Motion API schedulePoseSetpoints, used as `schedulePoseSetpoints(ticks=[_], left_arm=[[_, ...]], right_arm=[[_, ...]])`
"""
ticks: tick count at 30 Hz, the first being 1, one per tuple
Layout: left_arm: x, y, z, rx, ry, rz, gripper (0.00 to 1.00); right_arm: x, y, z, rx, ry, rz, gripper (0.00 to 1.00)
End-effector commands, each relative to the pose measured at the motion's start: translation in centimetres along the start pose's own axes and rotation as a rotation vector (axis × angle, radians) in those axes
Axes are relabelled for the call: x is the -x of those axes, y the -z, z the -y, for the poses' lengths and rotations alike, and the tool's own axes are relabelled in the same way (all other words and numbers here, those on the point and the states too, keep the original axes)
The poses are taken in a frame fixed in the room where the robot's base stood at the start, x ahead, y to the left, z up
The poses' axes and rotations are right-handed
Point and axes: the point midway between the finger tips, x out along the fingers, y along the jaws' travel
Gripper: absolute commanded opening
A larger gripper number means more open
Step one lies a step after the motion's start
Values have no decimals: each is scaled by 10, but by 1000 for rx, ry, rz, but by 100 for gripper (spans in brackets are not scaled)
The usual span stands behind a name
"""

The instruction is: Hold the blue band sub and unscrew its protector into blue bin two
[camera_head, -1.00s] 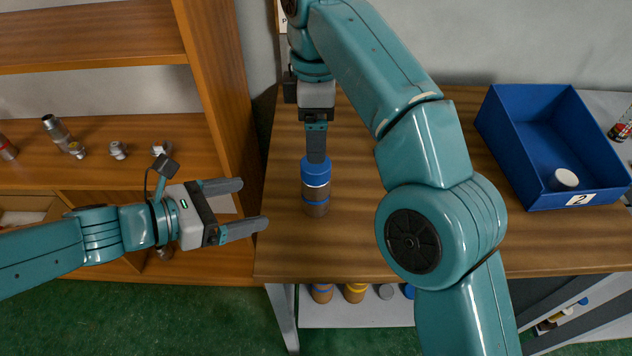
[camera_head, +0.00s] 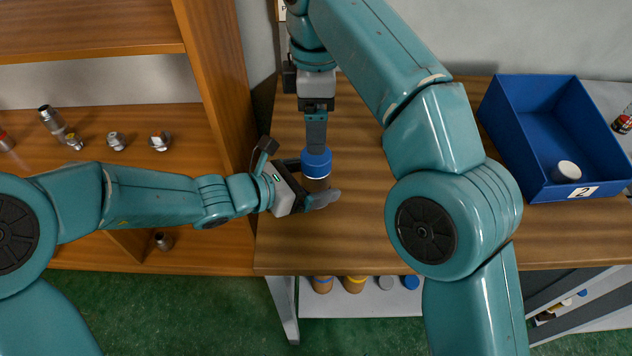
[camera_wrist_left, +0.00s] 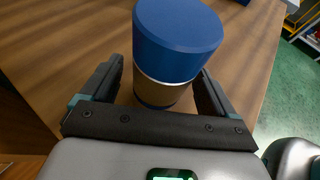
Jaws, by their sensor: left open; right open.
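The blue band sub (camera_head: 319,184) stands upright on the wooden bench with its blue protector (camera_head: 316,161) on top. My left gripper (camera_head: 318,187) is open, with its fingers on either side of the sub's lower body. In the left wrist view, the sub's brown body (camera_wrist_left: 160,93) lies between the open fingers below the large blue protector (camera_wrist_left: 178,38). My right gripper (camera_head: 316,142) points down at the protector from above; its jaws are open, but their contact with the protector cannot be made out. Blue bin two (camera_head: 515,130), labelled 2, is at the right of the bench.
A white cap (camera_head: 566,171) lies in the bin. A wooden shelf (camera_head: 190,130) with several metal fittings stands at the left. Below the bench, a lower shelf (camera_head: 350,308) holds several capped pieces. The bench between sub and bin is clear under my right arm.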

Motion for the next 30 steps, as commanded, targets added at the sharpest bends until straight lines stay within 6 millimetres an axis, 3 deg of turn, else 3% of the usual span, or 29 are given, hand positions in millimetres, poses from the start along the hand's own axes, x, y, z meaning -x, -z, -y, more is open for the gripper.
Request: schedulePoseSetpoints(ticks=[11,15,19,25,30], left_arm=[[-6,0,-1,0,-1,0,85],[-6,0,-1,0,-1,0,39],[-6,0,-1,0,-1,0,0],[-6,0,-1,0,-1,1,0],[-6,-1,-1,0,-1,1,0]], right_arm=[[0,0,-1,0,0,0,79],[0,0,-1,0,0,0,79],[0,0,-1,-1,0,0,79],[0,0,-1,-142,0,0,79],[0,0,-1,-531,0,0,79]])
